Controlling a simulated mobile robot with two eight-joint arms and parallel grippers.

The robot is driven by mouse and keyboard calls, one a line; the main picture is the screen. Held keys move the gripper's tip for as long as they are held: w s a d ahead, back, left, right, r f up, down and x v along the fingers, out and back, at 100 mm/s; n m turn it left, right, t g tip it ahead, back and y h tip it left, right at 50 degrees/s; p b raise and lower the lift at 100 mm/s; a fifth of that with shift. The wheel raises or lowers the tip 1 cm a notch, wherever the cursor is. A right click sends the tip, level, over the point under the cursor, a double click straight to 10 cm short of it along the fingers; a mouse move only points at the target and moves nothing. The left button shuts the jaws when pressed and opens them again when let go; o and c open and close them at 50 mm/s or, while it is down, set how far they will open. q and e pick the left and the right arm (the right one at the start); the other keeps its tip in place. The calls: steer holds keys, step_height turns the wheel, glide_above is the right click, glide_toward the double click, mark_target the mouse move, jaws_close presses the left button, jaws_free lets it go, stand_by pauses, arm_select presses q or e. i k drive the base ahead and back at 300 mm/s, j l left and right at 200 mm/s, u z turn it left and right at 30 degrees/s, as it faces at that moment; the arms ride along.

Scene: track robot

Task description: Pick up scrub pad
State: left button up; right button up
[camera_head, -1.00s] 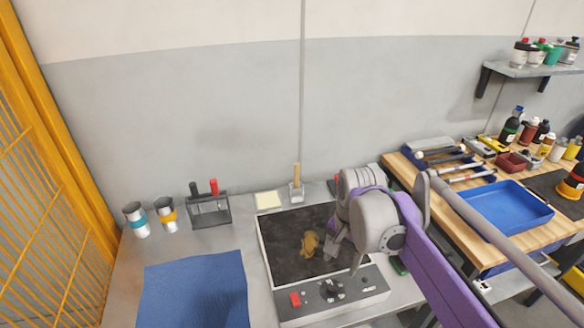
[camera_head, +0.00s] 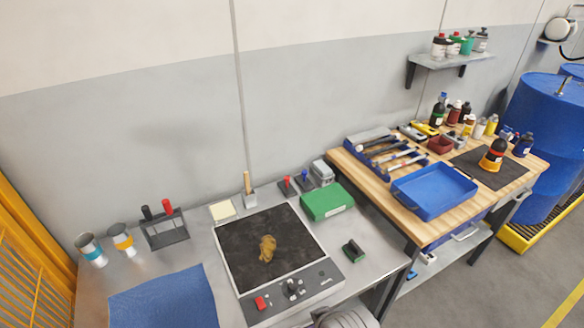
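A small dark block with a green underside (camera_head: 353,250), which looks like the scrub pad, lies on the grey metal bench (camera_head: 385,262) to the right of the black-topped hot plate (camera_head: 240,240). Nothing touches it and its surroundings are clear. A grey rounded part of my arm shows at the bottom edge, below the hot plate and the pad. Its fingers are out of the picture. My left gripper is not in view.
A brown lump (camera_head: 267,248) lies on the hot plate. A green box (camera_head: 326,202) stands behind the pad. A blue cloth (camera_head: 165,300) lies at left. The wooden bench (camera_head: 375,185) at right holds a blue tray (camera_head: 433,191).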

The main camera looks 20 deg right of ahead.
mark_target(353, 251)
steer(key=l+z, duration=0.2)
steer(key=z, duration=1.15)
